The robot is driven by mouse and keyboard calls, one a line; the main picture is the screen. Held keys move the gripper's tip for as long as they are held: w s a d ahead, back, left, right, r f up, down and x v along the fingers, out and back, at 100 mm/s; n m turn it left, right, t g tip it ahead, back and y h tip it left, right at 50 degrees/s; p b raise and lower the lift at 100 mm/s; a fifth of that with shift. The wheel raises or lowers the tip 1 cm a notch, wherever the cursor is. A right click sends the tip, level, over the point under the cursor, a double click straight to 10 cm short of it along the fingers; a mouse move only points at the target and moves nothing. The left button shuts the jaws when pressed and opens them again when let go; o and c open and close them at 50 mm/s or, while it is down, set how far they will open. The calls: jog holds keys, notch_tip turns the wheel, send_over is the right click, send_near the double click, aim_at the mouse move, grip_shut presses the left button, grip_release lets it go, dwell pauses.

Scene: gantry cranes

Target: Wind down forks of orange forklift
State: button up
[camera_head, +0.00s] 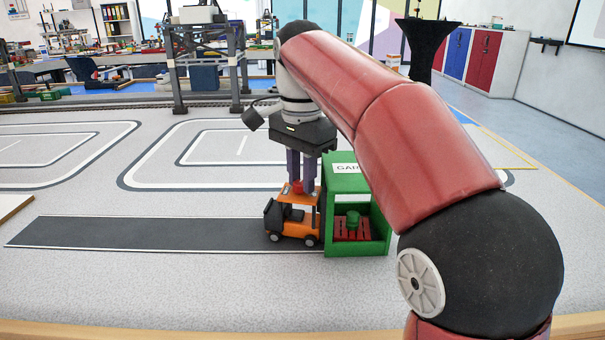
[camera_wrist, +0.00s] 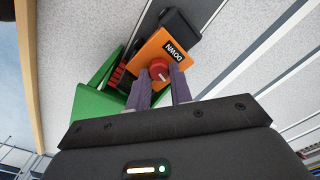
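The orange forklift (camera_head: 291,217) stands on the dark road strip beside the green garage, its black part facing left. In the wrist view its orange top (camera_wrist: 164,58) carries a black label reading "DOWN" (camera_wrist: 175,50). A round red knob (camera_wrist: 159,70) with a pale mark sits on that top; it also shows in the head view (camera_head: 297,187). My gripper (camera_head: 301,184) points down over the forklift, its purple fingers on either side of the knob with a narrow gap between them. I cannot tell whether they press on it. The forks cannot be made out.
The green garage (camera_head: 333,215) stands right against the forklift's right side, with a red pallet (camera_head: 350,231) and a green object inside. The road strip (camera_head: 150,233) to the left is clear. A grey gantry crane (camera_head: 205,62) stands at the back.

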grip_shut()
jog(key=shift+n, duration=0.4)
jog(key=n, duration=0.3)
jog(key=shift+n, duration=0.3)
jog(key=n, duration=0.4)
jog(key=shift+a+n, duration=0.15)
jog(key=shift+n, duration=0.15)
jog(key=n, duration=0.5)
jog(key=shift+a, duration=0.1)
jog(key=n, duration=0.5)
jog(key=shift+a, duration=0.1)
jog(key=shift+n, duration=0.3)
dwell(0.4)
